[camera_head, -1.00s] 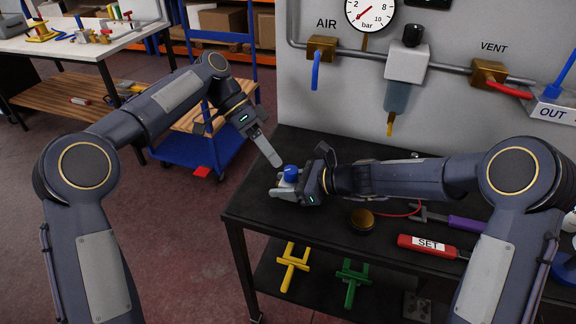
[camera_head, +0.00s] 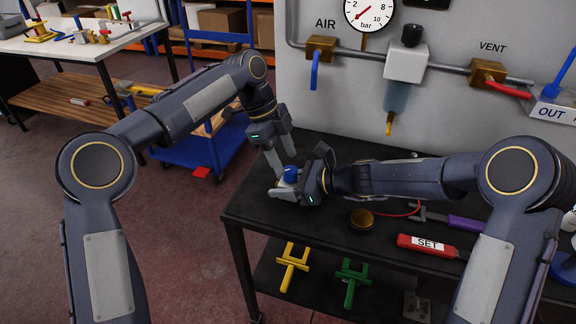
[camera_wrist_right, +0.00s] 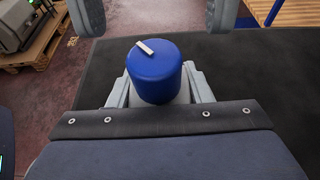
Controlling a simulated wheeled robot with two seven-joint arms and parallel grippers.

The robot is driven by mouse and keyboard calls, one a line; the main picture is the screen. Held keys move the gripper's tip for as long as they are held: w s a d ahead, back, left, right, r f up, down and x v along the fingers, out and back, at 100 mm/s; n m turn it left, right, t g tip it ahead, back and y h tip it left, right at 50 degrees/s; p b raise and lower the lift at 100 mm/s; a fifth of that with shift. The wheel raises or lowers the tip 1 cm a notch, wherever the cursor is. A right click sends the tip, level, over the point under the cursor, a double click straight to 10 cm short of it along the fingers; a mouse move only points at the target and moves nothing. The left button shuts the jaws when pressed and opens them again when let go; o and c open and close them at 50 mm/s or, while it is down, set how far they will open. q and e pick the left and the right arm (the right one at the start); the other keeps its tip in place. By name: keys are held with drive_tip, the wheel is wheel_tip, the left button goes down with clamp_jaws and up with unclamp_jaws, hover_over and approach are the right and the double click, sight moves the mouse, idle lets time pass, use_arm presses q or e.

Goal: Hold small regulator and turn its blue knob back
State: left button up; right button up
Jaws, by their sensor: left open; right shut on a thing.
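The small regulator (camera_head: 285,190) is a pale body with a blue knob (camera_head: 290,173) on top, near the left end of the black bench. My right gripper (camera_head: 288,192) is shut on the regulator body. In the right wrist view the blue knob (camera_wrist_right: 154,74) stands upright between its fingers, with a light mark on its top. My left gripper (camera_head: 280,160) is open just above and beside the knob, its fingers pointing down. Its two fingertips (camera_wrist_right: 154,14) show at the top of the right wrist view, apart from the knob. Much of the regulator body is hidden by my right gripper.
On the black bench (camera_head: 262,215) lie a brass disc (camera_head: 361,219), a red SET tool (camera_head: 427,245) and a purple-handled tool (camera_head: 466,223). A grey panel with gauge and pipes (camera_head: 330,100) rises behind. A blue cart (camera_head: 190,150) stands left of the bench.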

sight(289, 169)
use_arm(q)
drive_tip(key=shift+x, duration=1.65)
drive_tip(key=c, duration=1)
drive_tip(key=shift+n, duration=0.4)
drive_tip(key=shift+s+n+t+h, duration=0.15)
drive_tip(key=shift+n+t, duration=0.4)
drive_tip(key=shift+n, duration=0.65)
drive_tip(key=shift+n+t+h, duration=0.15)
drive_tip(key=shift+n+t, duration=0.4)
drive_tip(key=shift+n, duration=0.65)
